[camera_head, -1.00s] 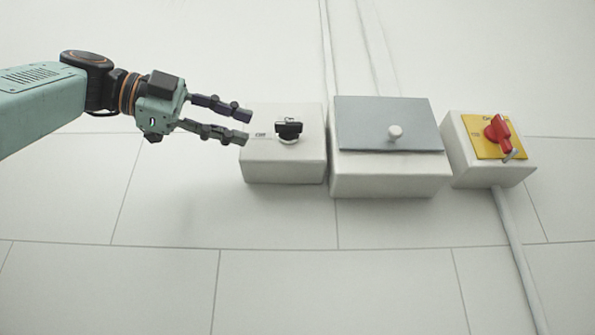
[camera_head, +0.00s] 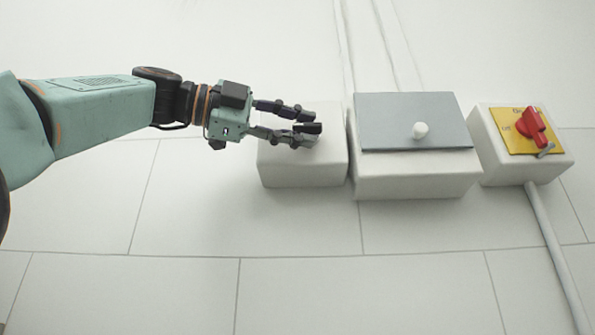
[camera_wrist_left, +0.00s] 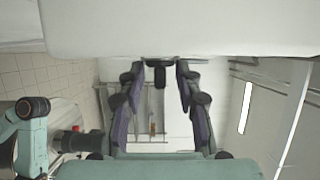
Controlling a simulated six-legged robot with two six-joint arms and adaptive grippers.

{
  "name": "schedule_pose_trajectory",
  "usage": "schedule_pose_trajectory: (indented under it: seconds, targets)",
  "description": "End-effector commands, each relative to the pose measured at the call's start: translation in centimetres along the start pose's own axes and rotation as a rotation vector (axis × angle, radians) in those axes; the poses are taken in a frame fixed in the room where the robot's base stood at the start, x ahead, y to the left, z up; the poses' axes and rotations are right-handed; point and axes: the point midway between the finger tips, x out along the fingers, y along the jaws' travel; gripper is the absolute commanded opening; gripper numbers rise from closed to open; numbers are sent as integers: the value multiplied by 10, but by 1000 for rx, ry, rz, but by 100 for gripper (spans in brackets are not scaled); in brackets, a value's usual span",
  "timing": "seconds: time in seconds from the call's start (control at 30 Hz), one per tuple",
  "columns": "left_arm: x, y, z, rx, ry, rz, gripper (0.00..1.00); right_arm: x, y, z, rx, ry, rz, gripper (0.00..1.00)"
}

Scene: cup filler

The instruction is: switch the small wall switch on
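The small wall switch is a black knob (camera_head: 312,128) on a white box (camera_head: 318,165), the leftmost of the boxes in the head view. My left gripper (camera_head: 303,125) reaches in from the left with its fingers apart around the knob. In the left wrist view the knob (camera_wrist_left: 159,76) stands between the two fingertips (camera_wrist_left: 159,72), with gaps on both sides. The white box (camera_wrist_left: 180,28) fills the top there. The fingers partly hide the knob and its label in the head view.
To the right is a larger white box with a grey lid (camera_head: 412,108) and a white knob (camera_head: 420,130). Beyond it is a box with a yellow plate (camera_head: 520,142) and a red rotary handle (camera_head: 531,124).

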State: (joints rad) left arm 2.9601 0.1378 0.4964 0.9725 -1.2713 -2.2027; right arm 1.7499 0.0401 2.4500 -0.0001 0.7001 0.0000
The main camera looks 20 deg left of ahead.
Motion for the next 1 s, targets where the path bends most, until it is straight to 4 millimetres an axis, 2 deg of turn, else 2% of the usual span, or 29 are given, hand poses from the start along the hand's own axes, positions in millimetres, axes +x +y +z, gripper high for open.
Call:
schedule_pose_trajectory:
  seconds: [0.13,0.53,1.0]
  targets:
    - [1,0,0,1,1,-1,34,0,0,0,0,0,0,40]
    - [0,1,1,0,1,0,0,0,0,0,0,0,0,40]
    - [1,0,-1,6,5,19,0,-5,0,0,0,0,0,40]
